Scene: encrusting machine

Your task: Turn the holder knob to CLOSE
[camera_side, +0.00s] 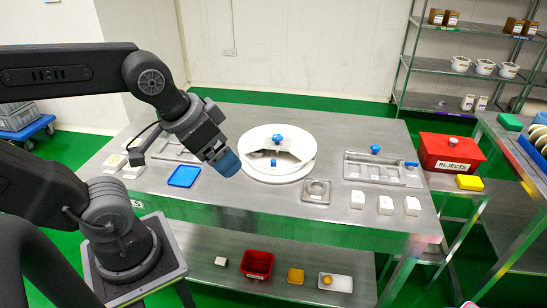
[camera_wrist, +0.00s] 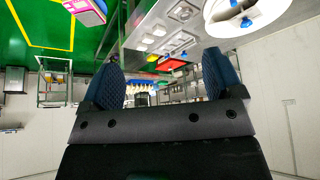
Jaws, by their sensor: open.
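Several blue knobs show in the side view. One blue knob (camera_side: 277,138) and a smaller blue part (camera_side: 273,162) are on the white round unit (camera_side: 250,168) at the table's middle. Another blue knob (camera_side: 375,149) and a blue handle (camera_side: 411,164) are on the metal plate (camera_side: 386,181) at the right. I cannot tell which is the holder knob, and no CLOSE mark is readable. My gripper (camera_side: 226,163), with blue fingertips, is left of the round unit, above the table, touching no knob. In the wrist view my gripper (camera_wrist: 163,80) is open and empty.
A blue tray (camera_side: 184,176) lies below and left of my gripper. A square metal piece (camera_side: 316,190) and white blocks (camera_side: 385,205) are at the front right. A red REJECTS bin (camera_side: 451,152) stands beyond the table's right end. Bare table lies between these.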

